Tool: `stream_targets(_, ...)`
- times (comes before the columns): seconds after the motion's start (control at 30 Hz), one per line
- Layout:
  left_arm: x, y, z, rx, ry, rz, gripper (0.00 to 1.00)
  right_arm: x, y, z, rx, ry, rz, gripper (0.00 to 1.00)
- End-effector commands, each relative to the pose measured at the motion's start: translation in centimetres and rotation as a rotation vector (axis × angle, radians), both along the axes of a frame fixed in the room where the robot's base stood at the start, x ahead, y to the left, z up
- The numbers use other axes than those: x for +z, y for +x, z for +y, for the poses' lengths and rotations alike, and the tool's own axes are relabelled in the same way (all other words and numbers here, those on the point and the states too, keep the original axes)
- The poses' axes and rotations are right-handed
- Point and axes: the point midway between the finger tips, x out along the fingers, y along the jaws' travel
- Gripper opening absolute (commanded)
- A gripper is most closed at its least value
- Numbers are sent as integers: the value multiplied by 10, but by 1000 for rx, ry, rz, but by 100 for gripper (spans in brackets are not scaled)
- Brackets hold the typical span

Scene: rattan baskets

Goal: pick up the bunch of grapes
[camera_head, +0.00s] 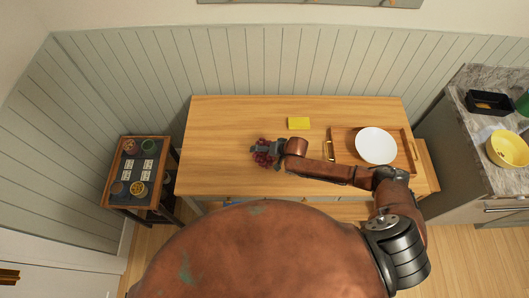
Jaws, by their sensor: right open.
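The bunch of dark red grapes (262,158) lies on the wooden table (218,130), left of the table's middle and towards its front. My right gripper (268,153) reaches in from the right and is open at the grapes, with its fingers over and around part of the bunch. The fingers hide some of the grapes. I cannot tell whether the fingers touch them. My left gripper is not in view.
A yellow block (299,123) lies behind the gripper. A wooden tray (408,143) with a white plate (376,145) stands at the right. A side table (118,197) with small bowls is at the left. The table's left end is clear.

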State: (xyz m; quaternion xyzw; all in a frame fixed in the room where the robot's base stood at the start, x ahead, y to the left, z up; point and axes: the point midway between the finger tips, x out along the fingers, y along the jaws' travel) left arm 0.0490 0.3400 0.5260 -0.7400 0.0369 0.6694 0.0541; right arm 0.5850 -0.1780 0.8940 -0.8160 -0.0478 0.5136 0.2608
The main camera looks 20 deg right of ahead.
Motion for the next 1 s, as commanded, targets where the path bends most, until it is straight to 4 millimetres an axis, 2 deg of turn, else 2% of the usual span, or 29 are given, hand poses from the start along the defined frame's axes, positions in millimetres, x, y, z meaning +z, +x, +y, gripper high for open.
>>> stream_targets(0.1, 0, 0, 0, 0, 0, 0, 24, 0, 0, 0, 0, 0, 0, 99)
stream_targets(0.9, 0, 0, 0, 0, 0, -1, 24, 0, 0, 0, 0, -1, 0, 44)
stream_targets(1.0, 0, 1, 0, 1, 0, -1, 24, 2, 1, 0, 1, 0, -3, 41)
